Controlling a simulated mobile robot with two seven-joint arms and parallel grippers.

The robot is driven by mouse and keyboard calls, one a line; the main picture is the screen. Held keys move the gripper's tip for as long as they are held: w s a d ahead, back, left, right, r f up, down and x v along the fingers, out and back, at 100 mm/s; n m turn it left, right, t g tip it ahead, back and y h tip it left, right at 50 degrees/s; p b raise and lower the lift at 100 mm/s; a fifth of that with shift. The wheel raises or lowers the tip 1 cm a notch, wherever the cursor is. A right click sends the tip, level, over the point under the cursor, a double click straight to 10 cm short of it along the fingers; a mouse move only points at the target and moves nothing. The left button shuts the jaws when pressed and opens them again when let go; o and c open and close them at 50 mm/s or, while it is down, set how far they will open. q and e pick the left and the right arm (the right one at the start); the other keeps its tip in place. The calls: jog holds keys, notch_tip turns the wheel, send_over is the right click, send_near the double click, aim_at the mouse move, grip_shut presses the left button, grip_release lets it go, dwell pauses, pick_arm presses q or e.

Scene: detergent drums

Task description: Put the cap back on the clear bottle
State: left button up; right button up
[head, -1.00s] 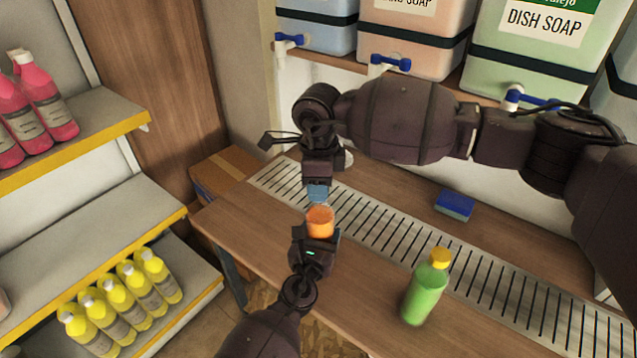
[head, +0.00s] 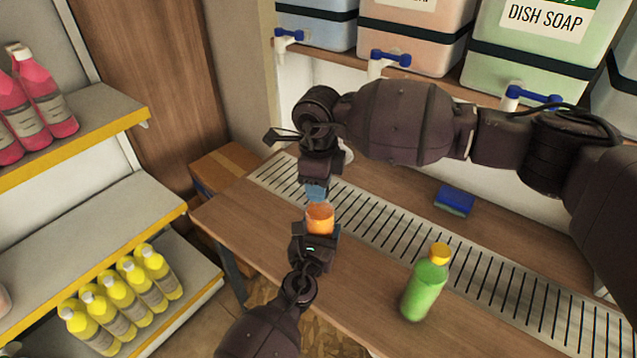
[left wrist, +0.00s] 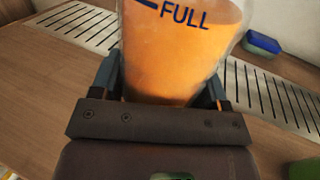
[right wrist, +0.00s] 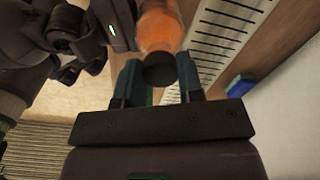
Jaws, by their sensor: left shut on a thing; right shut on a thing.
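The clear bottle (head: 320,217) holds orange liquid. My left gripper (left wrist: 160,88) is shut around its body; it also shows from above in the head view (head: 318,236). In the left wrist view the bottle (left wrist: 180,50) bears a blue "FULL" mark, and its top is out of frame. My right gripper (head: 317,192) is shut on a dark round cap (right wrist: 159,70), seen between its fingertips in the right wrist view. The cap is close to the top end of the bottle (right wrist: 158,32). I cannot tell whether they touch.
A green bottle with a yellow cap (head: 425,287) stands on the wooden counter (head: 365,300). A blue sponge (head: 454,202) lies beyond the slotted drain grate (head: 400,232). Detergent drums with blue taps (head: 390,57) stand at the back. Shelves (head: 110,225) with bottles are at left.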

jog(key=m, duration=0.4)
jog(key=shift+w, duration=0.1)
jog(key=m, duration=0.4)
jog(key=shift+d+m, duration=0.1)
jog(key=shift+m, duration=0.2)
jog(key=m, duration=0.5)
jog(key=shift+d, duration=0.1)
jog(key=m, duration=0.4)
jog(key=shift+m, duration=0.3)
jog(key=m, duration=0.4)
jog(key=shift+d, duration=0.1)
jog(key=m, duration=0.5)
jog(key=shift+m, duration=0.3)
jog(key=m, duration=0.9)
jog(key=shift+s, duration=0.25)
